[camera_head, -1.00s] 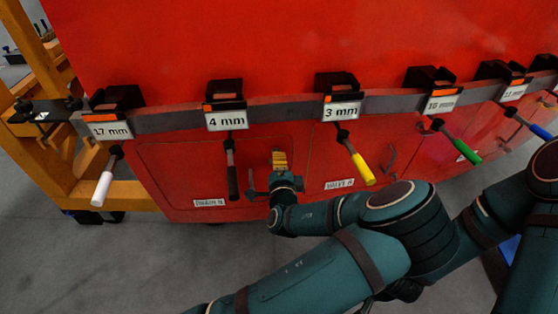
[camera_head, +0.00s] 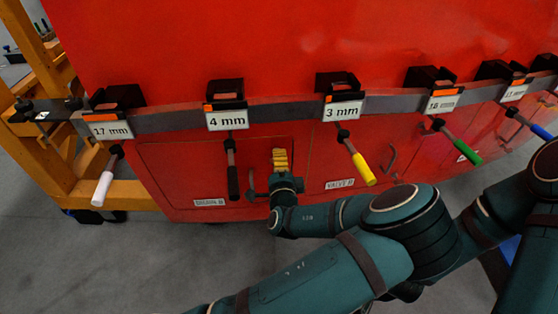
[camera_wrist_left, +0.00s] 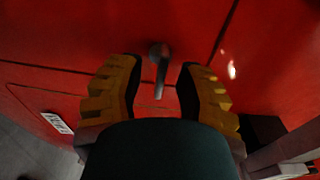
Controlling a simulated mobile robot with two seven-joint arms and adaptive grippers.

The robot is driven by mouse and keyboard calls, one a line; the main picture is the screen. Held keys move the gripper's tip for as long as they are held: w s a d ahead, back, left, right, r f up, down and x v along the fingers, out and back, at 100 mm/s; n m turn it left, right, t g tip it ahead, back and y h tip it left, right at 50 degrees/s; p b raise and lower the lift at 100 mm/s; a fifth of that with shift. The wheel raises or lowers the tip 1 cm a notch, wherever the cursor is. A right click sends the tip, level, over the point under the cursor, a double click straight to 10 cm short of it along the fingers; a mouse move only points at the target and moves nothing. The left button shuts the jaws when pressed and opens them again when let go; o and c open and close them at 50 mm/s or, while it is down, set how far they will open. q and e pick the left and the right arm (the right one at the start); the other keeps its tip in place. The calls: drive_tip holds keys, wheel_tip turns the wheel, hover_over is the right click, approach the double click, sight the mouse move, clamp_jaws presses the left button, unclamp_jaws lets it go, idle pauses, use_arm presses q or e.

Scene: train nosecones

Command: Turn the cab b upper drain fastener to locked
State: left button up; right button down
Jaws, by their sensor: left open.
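The fastener (camera_wrist_left: 160,65) shows in the left wrist view as a small grey lever with a round pivot at its top, its arm hanging nearly straight down against the red panel. My left gripper (camera_wrist_left: 160,90) is open, with one yellow ribbed finger on each side of the lever. I see a gap on both sides and no clear contact. My right gripper is not in view.
A grey rail crosses the red wall above, with labelled holders and hanging tools: white-handled (camera_head: 102,188), black-handled (camera_head: 233,184) and yellow-handled (camera_head: 363,169) ones flank my left gripper. A white label (camera_head: 209,202) marks the left hatch. An orange frame (camera_head: 60,150) stands at left.

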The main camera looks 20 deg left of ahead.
use_arm(q)
drive_tip(key=v, duration=0.7)
drive_tip(key=shift+s, duration=0.1)
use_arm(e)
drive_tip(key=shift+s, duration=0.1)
